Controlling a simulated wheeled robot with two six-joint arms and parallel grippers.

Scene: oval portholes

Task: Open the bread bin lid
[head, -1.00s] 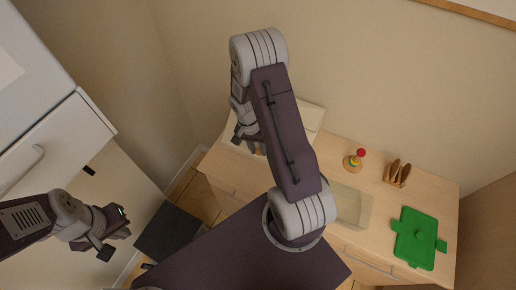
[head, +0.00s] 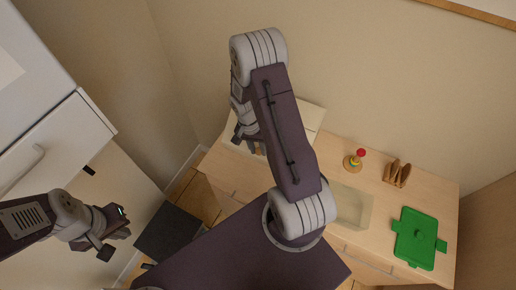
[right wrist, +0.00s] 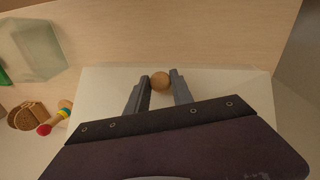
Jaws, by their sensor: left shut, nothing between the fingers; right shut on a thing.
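The bread bin (head: 312,116) is a pale cream box at the back left of the wooden counter, largely hidden behind my right arm in the head view. It also shows in the right wrist view (right wrist: 100,90) as a pale flat surface with a round wooden knob (right wrist: 160,81) by its edge. My right gripper (right wrist: 160,77) has one finger on each side of the knob and is shut on it. The same gripper (head: 246,140) is partly seen in the head view. The lid looks down, though its seam is hidden. My left gripper (head: 116,238) is shut and empty, far from the bin.
A white cabinet (head: 50,150) stands at left. A wall backs the counter.

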